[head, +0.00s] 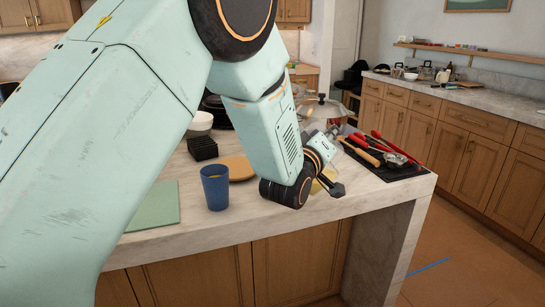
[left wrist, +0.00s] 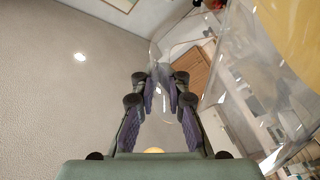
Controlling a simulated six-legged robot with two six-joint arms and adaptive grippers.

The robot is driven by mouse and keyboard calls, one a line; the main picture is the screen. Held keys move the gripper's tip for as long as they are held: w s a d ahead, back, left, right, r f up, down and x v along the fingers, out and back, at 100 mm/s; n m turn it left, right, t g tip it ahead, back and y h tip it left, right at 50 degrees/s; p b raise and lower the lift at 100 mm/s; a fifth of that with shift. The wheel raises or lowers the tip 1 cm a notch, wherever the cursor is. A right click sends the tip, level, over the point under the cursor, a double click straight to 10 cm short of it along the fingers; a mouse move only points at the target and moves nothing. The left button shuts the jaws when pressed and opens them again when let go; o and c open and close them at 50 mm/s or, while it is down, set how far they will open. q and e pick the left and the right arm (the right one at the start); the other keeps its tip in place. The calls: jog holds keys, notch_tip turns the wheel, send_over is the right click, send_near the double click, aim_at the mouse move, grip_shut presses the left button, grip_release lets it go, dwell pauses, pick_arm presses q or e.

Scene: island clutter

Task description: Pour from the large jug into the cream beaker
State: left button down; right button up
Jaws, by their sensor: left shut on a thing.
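My left gripper (head: 334,186) is at the island's front right, mostly hidden by its own arm. In the left wrist view its fingers (left wrist: 161,84) are closed on a clear part of the large jug (left wrist: 235,45), likely its handle. The jug is transparent, with yellow contents (left wrist: 295,40) at the upper right of that view. In the head view only a small yellowish patch of it (head: 319,184) shows beside the gripper. Its tilt is hard to tell. I cannot make out the cream beaker; my arm may hide it. My right gripper is not in view.
On the marble island (head: 255,208) stand a blue cup (head: 215,190), an orange-brown plate (head: 240,168), a green board (head: 153,207), black stacked coasters (head: 202,149) and a white bowl (head: 199,121). Utensils lie on a dark mat (head: 401,172) at the right. The front edge is near.

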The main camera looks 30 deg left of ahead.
aim_at(340, 150)
pick_arm(q)
jog(key=shift+s+a, duration=0.1)
jog(key=d+f+m, duration=0.1)
jog(key=m, duration=0.1)
jog(key=d+f+m+b, duration=0.1)
jog(key=d+m, duration=0.1)
jog(key=shift+w+d+f, duration=0.15)
jog(key=shift+w+f, duration=0.05)
jog(key=shift+f, duration=0.1)
jog(key=shift+s, duration=0.1)
jog(key=shift+m, duration=0.3)
jog(key=d+f+m, duration=0.1)
jog(key=m, duration=0.1)
jog(key=f+m+b, duration=0.1)
jog(key=m, duration=0.1)
jog(key=shift+d+f+g+h, duration=0.3)
jog(key=shift+d, duration=0.05)
